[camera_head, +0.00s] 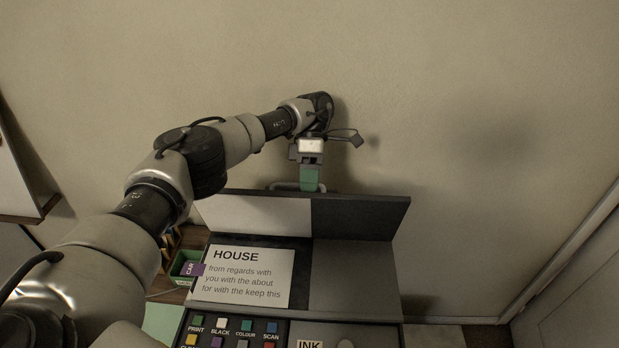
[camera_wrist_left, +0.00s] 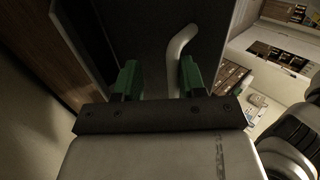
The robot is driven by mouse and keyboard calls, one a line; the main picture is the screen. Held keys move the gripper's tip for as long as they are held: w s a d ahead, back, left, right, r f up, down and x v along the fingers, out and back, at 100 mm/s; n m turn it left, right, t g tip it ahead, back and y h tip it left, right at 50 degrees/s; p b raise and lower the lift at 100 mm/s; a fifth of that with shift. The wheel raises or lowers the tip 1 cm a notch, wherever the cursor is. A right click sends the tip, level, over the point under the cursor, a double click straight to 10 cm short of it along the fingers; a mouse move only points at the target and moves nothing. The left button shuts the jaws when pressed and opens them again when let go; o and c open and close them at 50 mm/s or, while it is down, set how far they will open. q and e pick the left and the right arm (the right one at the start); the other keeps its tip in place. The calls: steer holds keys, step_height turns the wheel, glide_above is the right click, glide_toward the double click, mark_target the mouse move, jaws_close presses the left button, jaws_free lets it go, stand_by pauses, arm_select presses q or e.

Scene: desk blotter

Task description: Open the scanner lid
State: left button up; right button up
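The scanner (camera_head: 355,280) stands below the wall with its lid (camera_head: 360,217) raised; the lid's white and dark underside faces the head camera. A printed sheet headed "HOUSE" (camera_head: 242,275) lies on the scanner bed. My left gripper (camera_head: 310,180) is at the lid's upper edge, partly hidden behind it. In the left wrist view its green fingers (camera_wrist_left: 158,78) are apart. A pale curved handle (camera_wrist_left: 178,45) on the dark lid lies between them, nearer the right finger. It also shows beside the gripper in the head view (camera_head: 283,186). My right gripper is not in view.
A control panel with several coloured buttons (camera_head: 234,330) is at the scanner's front. The wall (camera_head: 470,150) is close behind the lid and my left arm.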

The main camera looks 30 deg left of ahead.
arm_select(q)
steer(key=d+r, duration=0.3)
steer(key=d, duration=0.1)
steer(key=s+d+r+b, duration=0.1)
steer(key=d+r, duration=0.2)
steer(key=r, duration=0.1)
steer(key=d+r+b, duration=0.1)
steer(key=d+r, duration=0.3)
steer(key=shift+s+d+r, duration=0.25)
steer(key=shift+d, duration=0.05)
